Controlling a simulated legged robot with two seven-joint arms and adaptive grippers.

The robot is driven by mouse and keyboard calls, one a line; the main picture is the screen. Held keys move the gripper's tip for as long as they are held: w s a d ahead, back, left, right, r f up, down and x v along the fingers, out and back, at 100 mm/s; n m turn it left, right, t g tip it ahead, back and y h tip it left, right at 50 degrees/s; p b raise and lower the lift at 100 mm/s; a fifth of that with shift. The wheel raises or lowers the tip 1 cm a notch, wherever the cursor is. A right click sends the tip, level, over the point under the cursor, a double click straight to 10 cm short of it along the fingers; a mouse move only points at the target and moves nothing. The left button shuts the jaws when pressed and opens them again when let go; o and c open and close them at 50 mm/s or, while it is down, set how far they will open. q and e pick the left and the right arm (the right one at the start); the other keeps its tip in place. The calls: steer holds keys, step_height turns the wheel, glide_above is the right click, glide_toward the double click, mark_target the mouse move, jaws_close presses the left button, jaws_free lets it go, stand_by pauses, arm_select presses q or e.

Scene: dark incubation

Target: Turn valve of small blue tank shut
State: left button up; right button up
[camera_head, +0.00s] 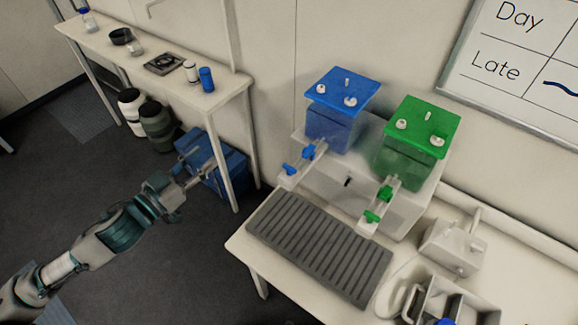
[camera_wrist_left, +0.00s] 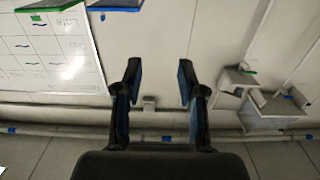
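The small blue tank (camera_head: 328,125) stands on a white stand at the back of the right table. Its pale spout (camera_head: 299,165) points toward the front left and carries two blue parts, a valve handle (camera_head: 308,152) and a lower blue piece (camera_head: 289,168). I cannot tell the valve's setting. My left gripper (camera_head: 202,178) is left of the tank, over the floor gap between the tables, well apart from the valve. In the left wrist view its two fingers (camera_wrist_left: 157,82) are spread with nothing between them. My right gripper is not in view.
A green tank (camera_head: 408,165) with green valve parts stands right of the blue one. A grey ribbed tray (camera_head: 320,250) lies in front. A blue bin (camera_head: 225,172) is under the left table (camera_head: 225,92). A white device (camera_head: 452,248) and a compartment box (camera_head: 428,300) occupy the right.

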arm_select(q)
steer(key=shift+r, duration=0.9)
